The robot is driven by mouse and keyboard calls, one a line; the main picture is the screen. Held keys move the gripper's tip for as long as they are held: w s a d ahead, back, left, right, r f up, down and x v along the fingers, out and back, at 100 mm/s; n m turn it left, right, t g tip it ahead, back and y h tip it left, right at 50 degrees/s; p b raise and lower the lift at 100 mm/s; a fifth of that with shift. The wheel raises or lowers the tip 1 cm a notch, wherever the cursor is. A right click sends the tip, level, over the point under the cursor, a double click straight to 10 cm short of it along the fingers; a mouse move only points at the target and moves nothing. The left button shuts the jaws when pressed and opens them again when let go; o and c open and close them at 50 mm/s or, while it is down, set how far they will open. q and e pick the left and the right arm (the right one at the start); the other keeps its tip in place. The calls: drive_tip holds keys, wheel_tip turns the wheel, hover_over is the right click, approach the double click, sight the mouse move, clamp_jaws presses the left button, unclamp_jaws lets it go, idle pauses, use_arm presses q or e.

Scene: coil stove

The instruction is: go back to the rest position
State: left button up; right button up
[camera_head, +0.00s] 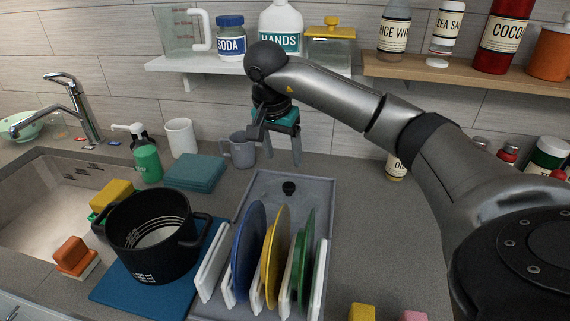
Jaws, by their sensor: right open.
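My right gripper (278,155) hangs above the back of the dish rack tray, fingers pointing down. It is open and nothing shows between its fingers. My right arm (335,95) reaches in from the right and bends down at the wrist. The grey dish rack (262,187) stands on the counter below, with a blue plate (248,252), a yellow plate (275,255) and a green plate (305,260) upright in it. My left gripper is not in view.
A black pot (150,245) stands on a blue mat (113,293) left of the rack. A grey mug (239,150) is close to the gripper's left. Shelves with bottles and jars (230,38) run along the wall behind. The sink (50,205) is at left.

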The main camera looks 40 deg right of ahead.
drive_tip(key=shift+a+r, duration=0.15)
drive_tip(key=shift+r, duration=0.25)
